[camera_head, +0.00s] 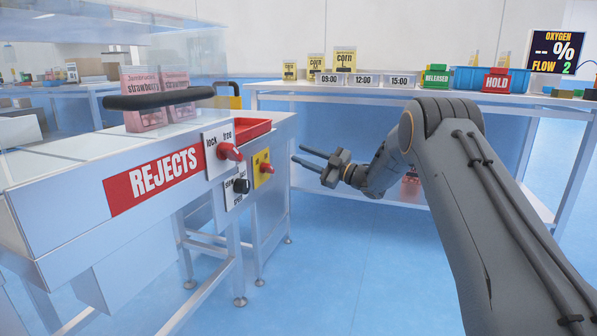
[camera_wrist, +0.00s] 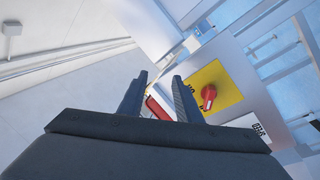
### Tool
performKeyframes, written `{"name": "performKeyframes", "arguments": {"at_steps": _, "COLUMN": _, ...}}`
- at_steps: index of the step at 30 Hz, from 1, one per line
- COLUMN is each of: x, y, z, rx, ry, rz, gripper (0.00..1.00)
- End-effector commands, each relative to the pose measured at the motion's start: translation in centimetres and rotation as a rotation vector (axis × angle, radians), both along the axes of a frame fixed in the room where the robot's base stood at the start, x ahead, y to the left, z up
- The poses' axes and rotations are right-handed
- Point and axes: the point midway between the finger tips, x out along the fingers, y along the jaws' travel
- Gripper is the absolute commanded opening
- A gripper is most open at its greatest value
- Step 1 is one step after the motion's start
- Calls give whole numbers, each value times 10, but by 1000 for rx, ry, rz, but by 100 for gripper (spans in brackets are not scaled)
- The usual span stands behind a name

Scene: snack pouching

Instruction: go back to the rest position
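My arm reaches in from the right in the head view. My gripper (camera_head: 308,158) hangs in the air to the right of the rejects machine, its fingers pointing left toward the red knob on a yellow plate (camera_head: 263,168). The two fingers are apart with nothing between them. In the wrist view my gripper (camera_wrist: 160,82) also shows open and empty, with the yellow plate (camera_wrist: 213,84) and its red knob (camera_wrist: 208,97) beyond the right finger. I cannot tell the exact gap to the knob, but the fingers look clear of it.
The machine has a REJECTS sign (camera_head: 153,180), a lock/free knob (camera_head: 230,152), a black knob (camera_head: 241,186) and a dark handle (camera_head: 158,98) near pink strawberry pouches (camera_head: 143,86). A white shelf table (camera_head: 300,87) with time cards and a blue bin stands behind. Blue floor lies open below.

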Motion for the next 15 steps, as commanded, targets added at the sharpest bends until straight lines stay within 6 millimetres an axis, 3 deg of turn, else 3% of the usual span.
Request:
{"name": "performKeyframes", "arguments": {"at_steps": 3, "x": 11, "y": -25, "z": 16, "rx": -13, "ry": 123, "rz": -207, "gripper": 31}}
{"name": "performKeyframes", "arguments": {"at_steps": 8, "x": 0, "y": -69, "z": 12, "rx": -37, "ry": 331, "rz": -471, "gripper": 31}}
{"name": "performKeyframes", "arguments": {"at_steps": 11, "x": -26, "y": -98, "z": -1, "rx": -53, "ry": 481, "rz": -621, "gripper": 31}}
{"name": "performKeyframes", "arguments": {"at_steps": 15, "x": -88, "y": -136, "z": -29, "rx": -81, "ry": 713, "rz": -808, "gripper": 31}}
